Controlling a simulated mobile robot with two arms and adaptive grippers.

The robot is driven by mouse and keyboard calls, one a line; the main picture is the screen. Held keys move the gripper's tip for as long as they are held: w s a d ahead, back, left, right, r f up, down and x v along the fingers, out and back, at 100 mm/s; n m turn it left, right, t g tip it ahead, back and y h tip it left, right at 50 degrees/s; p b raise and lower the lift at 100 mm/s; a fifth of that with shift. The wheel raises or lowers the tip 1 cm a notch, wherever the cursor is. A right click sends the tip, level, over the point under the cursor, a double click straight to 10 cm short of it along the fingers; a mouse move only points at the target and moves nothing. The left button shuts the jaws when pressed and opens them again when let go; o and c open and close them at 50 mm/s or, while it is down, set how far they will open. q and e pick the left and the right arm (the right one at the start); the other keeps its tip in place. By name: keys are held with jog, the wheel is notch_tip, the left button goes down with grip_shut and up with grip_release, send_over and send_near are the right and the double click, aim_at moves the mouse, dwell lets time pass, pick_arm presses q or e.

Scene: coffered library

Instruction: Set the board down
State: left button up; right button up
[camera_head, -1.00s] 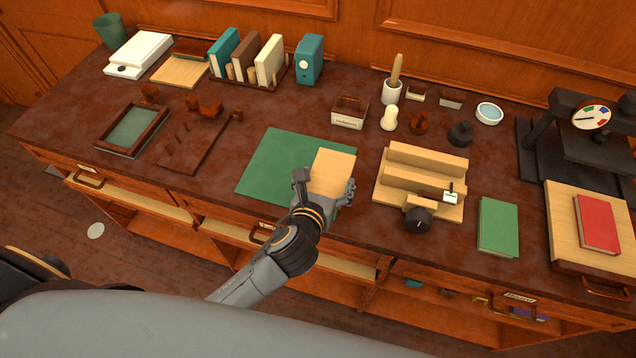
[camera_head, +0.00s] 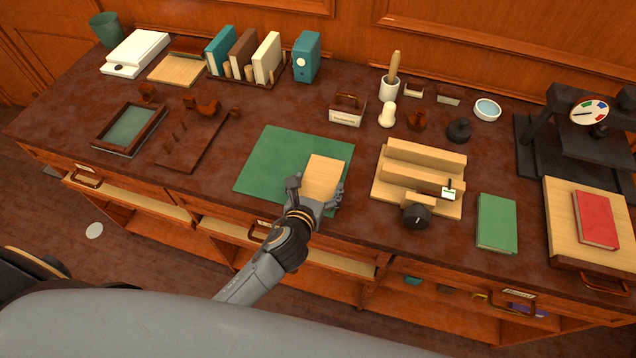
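The board (camera_head: 323,176) is a small pale wooden rectangle. It is over the right part of the green mat (camera_head: 278,160), flat or nearly flat. I cannot tell whether its underside touches the mat. My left gripper (camera_head: 314,194) is at the board's near end, with one finger at its left edge and the other at its right edge, shut on it. The gripper hides the board's near edge. My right gripper is not in view.
A stepped wooden stand (camera_head: 422,172) with a black knob is right of the mat. A green book (camera_head: 497,223) and a black press (camera_head: 560,150) are farther right. A brown peg rack (camera_head: 195,145) is left. The mat's left part is clear.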

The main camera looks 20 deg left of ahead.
pick_arm(q)
jog(key=shift+o, duration=1.3)
jog(key=shift+r, duration=0.2)
jog(key=shift+s, duration=0.45)
jog(key=v, duration=1.1)
jog(key=shift+r+b, duration=0.2)
jog(key=shift+b, duration=0.15)
